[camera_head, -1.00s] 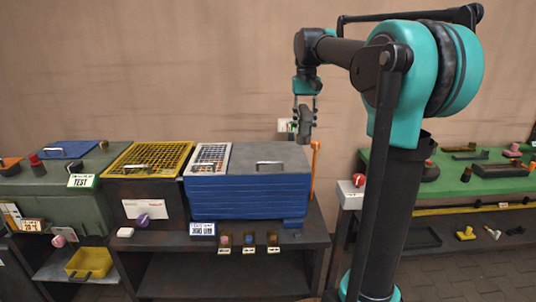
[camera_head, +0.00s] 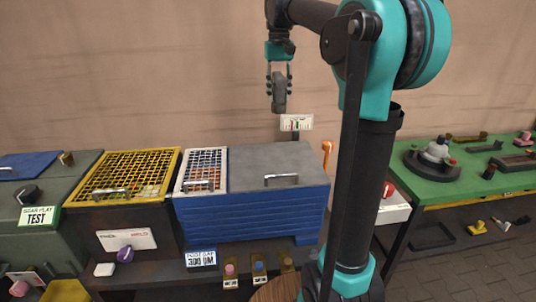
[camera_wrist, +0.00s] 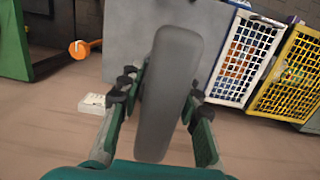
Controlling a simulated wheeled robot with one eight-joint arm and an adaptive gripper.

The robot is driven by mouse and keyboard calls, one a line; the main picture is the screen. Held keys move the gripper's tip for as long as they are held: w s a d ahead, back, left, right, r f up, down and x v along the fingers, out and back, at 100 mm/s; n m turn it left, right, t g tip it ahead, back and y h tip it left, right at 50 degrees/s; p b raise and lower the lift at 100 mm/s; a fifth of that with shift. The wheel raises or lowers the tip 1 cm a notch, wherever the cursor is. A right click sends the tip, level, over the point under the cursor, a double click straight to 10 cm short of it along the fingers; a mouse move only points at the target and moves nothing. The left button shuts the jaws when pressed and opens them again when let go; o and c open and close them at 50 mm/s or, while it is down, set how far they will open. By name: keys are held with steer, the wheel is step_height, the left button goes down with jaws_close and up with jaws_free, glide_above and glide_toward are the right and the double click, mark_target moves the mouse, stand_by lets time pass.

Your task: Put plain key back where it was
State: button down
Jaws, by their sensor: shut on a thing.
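My gripper (camera_head: 279,88) is raised in front of the wall, above the blue cabinet. It is shut on a plain dark-grey, long piece with rounded ends (camera_head: 279,94), which may be the plain key. The piece hangs upright, clear of everything in the head view. In the wrist view the grey piece (camera_wrist: 168,95) sits between the two fingers and hides part of the cabinet top. Three small holders stand on the shelf edge: one with a pink top (camera_head: 230,270), one with a blue top (camera_head: 259,266) and a brown one (camera_head: 287,262).
The blue cabinet (camera_head: 250,215) has a grey lid with a handle. A white-framed grid (camera_head: 203,170) and a yellow grid box (camera_head: 125,175) adjoin it. An orange hooked post (camera_head: 327,155) stands at its right. A green table (camera_head: 470,185) with several parts is farther right.

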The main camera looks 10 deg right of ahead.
steer(key=shift+w+a+f, duration=0.1)
steer(key=shift+w+f, duration=0.1)
steer(key=shift+f, duration=0.05)
step_height(320, 180, down, 19)
steer(key=shift+f, duration=0.2)
steer(key=shift+f, duration=0.15)
steer(key=c, duration=1.1)
jaws_free()
steer(key=shift+o, duration=0.2)
step_height(320, 180, up, 12)
steer(key=w, duration=0.1)
steer(key=shift+a, duration=0.1)
